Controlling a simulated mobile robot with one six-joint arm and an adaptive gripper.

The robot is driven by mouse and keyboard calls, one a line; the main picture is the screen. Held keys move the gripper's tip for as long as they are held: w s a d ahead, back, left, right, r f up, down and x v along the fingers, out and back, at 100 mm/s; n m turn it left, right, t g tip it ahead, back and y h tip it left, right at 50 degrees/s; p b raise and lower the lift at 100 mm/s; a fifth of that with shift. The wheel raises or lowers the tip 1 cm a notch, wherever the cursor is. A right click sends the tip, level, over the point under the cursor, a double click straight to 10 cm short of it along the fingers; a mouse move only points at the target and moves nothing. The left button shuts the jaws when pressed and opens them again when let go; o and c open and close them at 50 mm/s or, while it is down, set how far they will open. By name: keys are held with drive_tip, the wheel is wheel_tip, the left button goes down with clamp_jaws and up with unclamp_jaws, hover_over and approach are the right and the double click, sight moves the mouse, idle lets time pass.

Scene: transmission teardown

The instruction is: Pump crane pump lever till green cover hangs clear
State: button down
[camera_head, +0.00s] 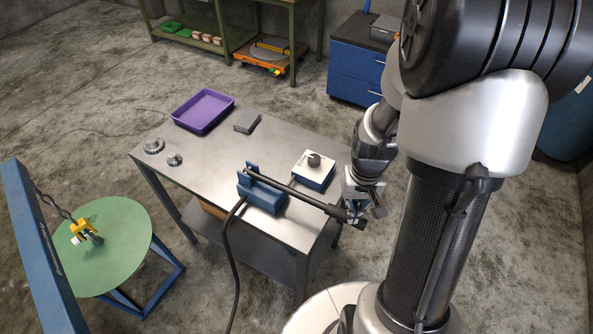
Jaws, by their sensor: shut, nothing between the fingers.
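The crane pump is a blue block (262,196) on the metal table. Its long black pump lever (300,193) slants down to the right, past the table's edge. My gripper (356,213) is shut at the lever's far end; its fingers overlap the lever tip in this view, and I cannot tell whether they touch it. A round green disc (118,262), which looks like the green cover, lies level over a blue stand. A yellow hook (83,231) on a dark chain (56,207) is at its middle. I see no clear gap under the disc.
A blue crane beam (42,250) crosses the left side. The metal table (215,150) holds a purple tray (203,111), a white-topped box with a knob (313,168), a grey block and round metal parts. A black hose (230,255) runs down from the pump.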

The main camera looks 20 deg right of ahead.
drive_tip(key=w+a+r+p, duration=0.2)
drive_tip(key=r+p, duration=0.6)
drive_tip(key=r, duration=0.1)
drive_tip(key=w+a+r+p, duration=0.2)
drive_tip(key=w+r+p, duration=0.1)
drive_tip(key=r+p, duration=0.4)
wheel_tip(320, 180, up, 3)
drive_tip(key=shift+w+f+p, duration=0.15)
drive_tip(key=shift+f+p, duration=0.05)
drive_tip(key=shift+p, duration=0.2)
drive_tip(key=shift+a, duration=0.1)
